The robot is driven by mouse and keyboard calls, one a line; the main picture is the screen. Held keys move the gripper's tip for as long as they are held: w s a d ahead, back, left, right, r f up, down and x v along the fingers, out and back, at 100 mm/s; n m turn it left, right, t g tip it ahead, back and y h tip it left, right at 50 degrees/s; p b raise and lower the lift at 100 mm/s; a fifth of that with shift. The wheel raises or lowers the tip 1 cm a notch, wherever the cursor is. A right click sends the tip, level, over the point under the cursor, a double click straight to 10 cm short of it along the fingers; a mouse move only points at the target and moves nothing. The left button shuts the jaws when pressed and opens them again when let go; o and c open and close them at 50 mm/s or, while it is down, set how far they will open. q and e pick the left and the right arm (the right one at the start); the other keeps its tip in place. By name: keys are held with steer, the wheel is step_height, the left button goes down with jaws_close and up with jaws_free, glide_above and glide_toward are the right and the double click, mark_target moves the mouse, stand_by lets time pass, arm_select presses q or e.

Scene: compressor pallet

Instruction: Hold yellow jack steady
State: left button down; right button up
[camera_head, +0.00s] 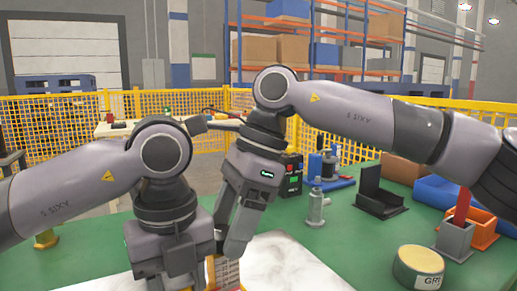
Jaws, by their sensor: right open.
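I cannot clearly make out a yellow jack. A small brass-yellow piece (46,239) stands on the green table at the left, partly hidden by my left arm. My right gripper (229,238) points down near the middle, its fingers apart with nothing seen between them. My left gripper (168,270) is just left of it, close by, and its fingertips are cut off by the bottom edge. A small yellow and red-brown object (226,272) shows low between the two grippers, mostly hidden.
A white slab (290,265) lies on the green table (345,235). To the right are a round yellow tin (418,266), a grey metal cylinder (316,207), a black bracket (380,198), and orange (484,228) and blue (437,193) bins. A yellow fence (60,128) stands behind.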

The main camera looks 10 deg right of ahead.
steer(key=v, duration=1.2)
steer(key=shift+a, duration=0.1)
steer(key=shift+f, duration=0.1)
